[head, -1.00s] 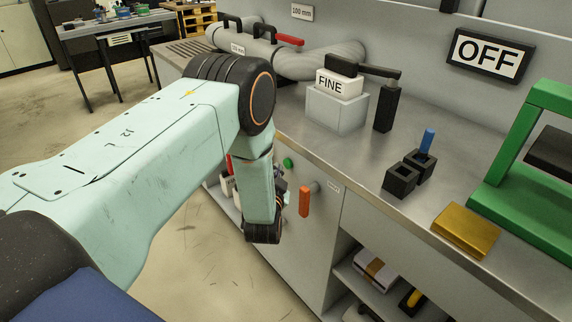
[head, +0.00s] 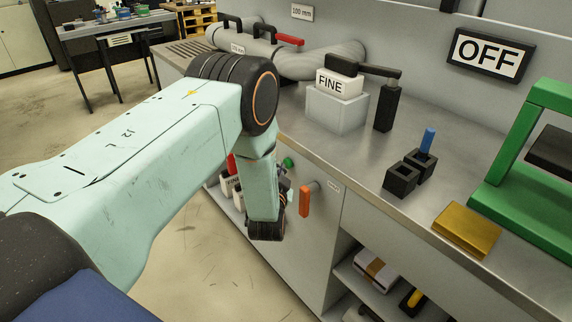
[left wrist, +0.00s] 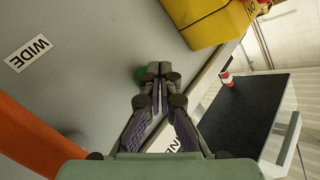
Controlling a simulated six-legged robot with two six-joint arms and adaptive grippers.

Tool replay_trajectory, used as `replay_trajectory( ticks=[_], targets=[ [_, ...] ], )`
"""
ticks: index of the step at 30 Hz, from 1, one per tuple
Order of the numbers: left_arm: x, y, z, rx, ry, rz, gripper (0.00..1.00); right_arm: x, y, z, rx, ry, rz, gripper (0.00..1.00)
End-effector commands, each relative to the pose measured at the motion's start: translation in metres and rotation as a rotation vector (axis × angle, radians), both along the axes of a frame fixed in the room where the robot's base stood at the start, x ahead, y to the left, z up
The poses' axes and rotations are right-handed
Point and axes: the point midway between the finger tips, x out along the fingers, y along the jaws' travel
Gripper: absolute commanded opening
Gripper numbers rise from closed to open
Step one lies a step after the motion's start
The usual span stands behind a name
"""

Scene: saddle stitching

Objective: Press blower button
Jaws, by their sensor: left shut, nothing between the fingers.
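The green button (head: 288,163) is on the grey front panel of the bench, left of an orange lever (head: 305,201). In the left wrist view the green button (left wrist: 140,75) is partly hidden behind my fingertips. My left gripper (left wrist: 160,69) is shut and empty, its tips at the button's right side in that view. I cannot tell whether they touch it. In the head view my left gripper (head: 286,184) is mostly hidden behind my wrist, just below the button. A sign (head: 488,55) on the back wall reads OFF. My right gripper is not in view.
The orange lever also shows close at the left in the left wrist view (left wrist: 38,150), near a WIDE label (left wrist: 30,53). A yellow box (left wrist: 216,22) is at the top there. The bench top (head: 345,160) overhangs the panel. Open shelves lie lower right in the head view.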

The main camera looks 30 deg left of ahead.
Motion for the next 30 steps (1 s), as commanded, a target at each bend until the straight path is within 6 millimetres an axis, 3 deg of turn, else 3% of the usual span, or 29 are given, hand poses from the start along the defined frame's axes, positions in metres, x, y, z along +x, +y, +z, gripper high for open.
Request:
replay_trajectory(
  ticks=[30],
  targets=[
    [0.0095,-0.0038,0.0008,0.001,-0.002,0.000,0.00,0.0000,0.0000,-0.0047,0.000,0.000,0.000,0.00]
  ],
)
